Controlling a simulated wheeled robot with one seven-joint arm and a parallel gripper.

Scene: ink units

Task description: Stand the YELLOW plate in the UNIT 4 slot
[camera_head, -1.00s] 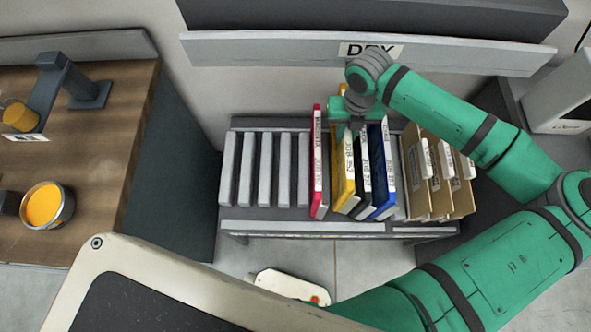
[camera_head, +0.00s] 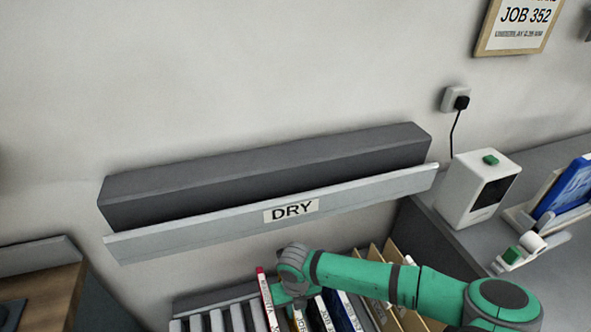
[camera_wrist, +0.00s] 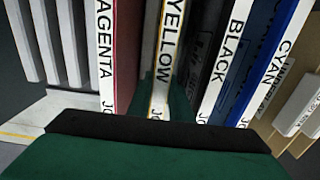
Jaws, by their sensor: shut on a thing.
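The yellow plate stands in the rack between the magenta plate and the black plate; its white edge label reads YELLOW in the wrist view (camera_wrist: 168,50). In the head view its edge (camera_head: 299,320) shows just below my gripper (camera_head: 290,298). My gripper is shut on the yellow plate near its upper edge; the fingers are mostly hidden. The UNIT 4 slot is not in view.
The magenta plate (camera_wrist: 105,50), black plate (camera_wrist: 228,60) and cyan plate (camera_wrist: 275,65) stand close on either side. Several brown folders (camera_head: 385,310) are to the right. A DRY-labelled ledge (camera_head: 290,210) runs above the rack. A white device (camera_head: 478,187) stands right.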

